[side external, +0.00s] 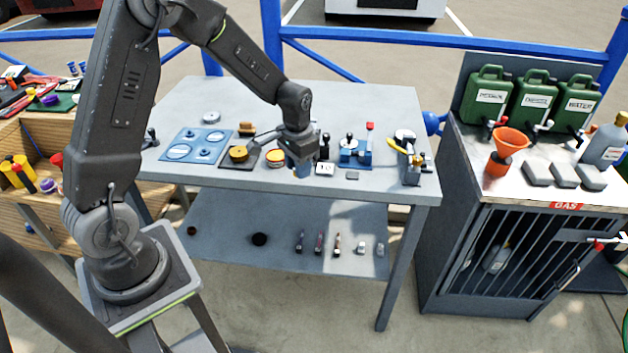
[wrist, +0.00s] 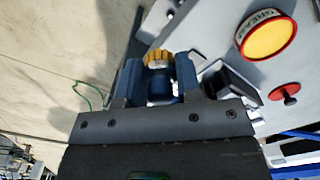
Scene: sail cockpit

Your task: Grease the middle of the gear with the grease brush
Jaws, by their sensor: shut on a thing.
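My gripper (side external: 301,168) is above the front part of the grey workbench, just right of the grease tin. In the wrist view its two blue fingers (wrist: 160,85) are shut on the grease brush, whose yellow ridged bristle end (wrist: 158,57) shows between them. Most of the brush is hidden by the fingers. The brass-coloured gear (side external: 238,154) lies on a dark square plate (side external: 229,164), left of my gripper and apart from it. The round red-rimmed grease tin (side external: 275,158) stands between gear and gripper; it also shows in the wrist view (wrist: 268,38), with a yellow top.
A blue panel with round pieces (side external: 196,146) lies left of the gear. Right of my gripper stand a blue device with a red-topped lever (side external: 357,152) and a holder with tools (side external: 410,165). The workbench (side external: 395,196) has bare room along its front edge.

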